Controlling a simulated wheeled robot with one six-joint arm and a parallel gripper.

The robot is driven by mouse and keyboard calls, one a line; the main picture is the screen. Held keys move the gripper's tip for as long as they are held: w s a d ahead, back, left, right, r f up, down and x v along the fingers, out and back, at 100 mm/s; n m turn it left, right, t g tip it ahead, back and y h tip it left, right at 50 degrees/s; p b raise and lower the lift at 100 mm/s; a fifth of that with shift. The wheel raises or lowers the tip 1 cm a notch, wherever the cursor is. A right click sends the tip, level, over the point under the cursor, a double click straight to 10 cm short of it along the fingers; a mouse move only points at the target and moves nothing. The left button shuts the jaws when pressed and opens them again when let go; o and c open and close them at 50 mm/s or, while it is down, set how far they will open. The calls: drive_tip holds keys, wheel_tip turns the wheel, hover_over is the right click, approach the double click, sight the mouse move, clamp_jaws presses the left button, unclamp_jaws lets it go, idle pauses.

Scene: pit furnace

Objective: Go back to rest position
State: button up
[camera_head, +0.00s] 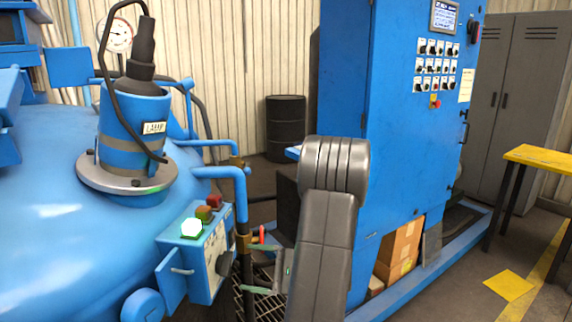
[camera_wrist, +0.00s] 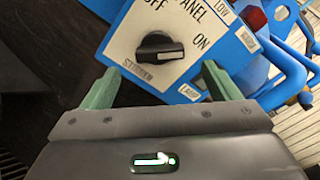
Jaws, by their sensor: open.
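My gripper (camera_wrist: 161,70) is open, with its two green fingers apart and nothing between them. In the wrist view the black rotary switch (camera_wrist: 160,48) on a white panel plate lies just beyond the fingertips, seen between them. The white mark on its handle faces right, towards the word ON. In the head view my gripper (camera_head: 256,268) is partly hidden behind my dark grey arm, just right of the blue control box (camera_head: 192,252). Whether the fingers touch the panel cannot be told. A green lamp (camera_head: 191,228) on the box is lit; the red lamp (camera_head: 214,201) looks unlit.
The large blue furnace (camera_head: 60,225) fills the left, with blue pipes (camera_head: 225,172) beside the box. A tall blue cabinet (camera_head: 385,120) stands right behind my arm. A black barrel (camera_head: 286,128) is at the back and a yellow table (camera_head: 540,158) at the right.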

sight(231, 266)
drive_tip(key=s+d, duration=0.1)
drive_tip(key=d, duration=0.7)
drive_tip(key=a, duration=0.4)
drive_tip(key=w+a, duration=0.1)
drive_tip(key=a, duration=0.8)
drive_tip(key=shift+w+a, duration=0.3)
drive_tip(key=shift+w, duration=0.1)
drive_tip(key=n+b, duration=0.2)
drive_tip(key=shift+f+n+b, duration=0.2)
drive_tip(key=shift+n+b, duration=0.2)
drive_tip(key=n+b, duration=0.2)
drive_tip(key=n, duration=0.1)
drive_tip(key=n+b, duration=0.3)
drive_tip(key=n, duration=0.1)
drive_tip(key=shift+s+a+r, duration=0.1)
drive_tip(key=n+b, duration=0.2)
drive_tip(key=n, duration=0.2)
drive_tip(key=shift+n, duration=0.3)
drive_tip(key=n+b, duration=0.1)
drive_tip(key=n, duration=0.2)
drive_tip(key=shift+s+r+n, duration=0.1)
drive_tip(key=shift+n, duration=0.2)
